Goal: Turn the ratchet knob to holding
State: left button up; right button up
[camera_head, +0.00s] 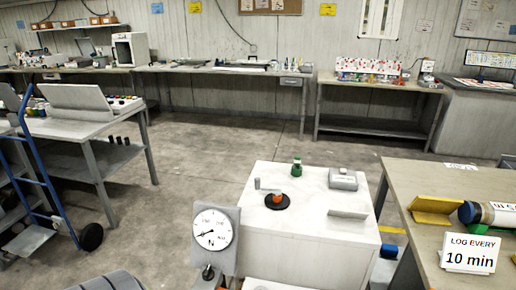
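No part is labelled as the ratchet knob, and I cannot tell which one it is. A round black disc with an orange piece (278,199) lies on top of the white cabinet (310,245), with a small pale bar at its upper left. A dial gauge (213,229) on a grey plate stands in front of the cabinet's left side, its needle pointing to the lower left. A small dark rounded part (208,273) shows below the dial, cut close to the bottom edge. Neither of my grippers can be made out.
A green bottle (297,167), a grey box (343,179) and a grey bar (347,213) are on the cabinet. The right table (410,175) holds a yellow bracket (435,205), a blue-ended tube (490,214) and a "LOG EVERY 10 min" sign (470,253). A blue hand truck (45,190) stands left; floor between is clear.

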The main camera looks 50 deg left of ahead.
aim_at(208, 275)
jog(key=u, duration=1.95)
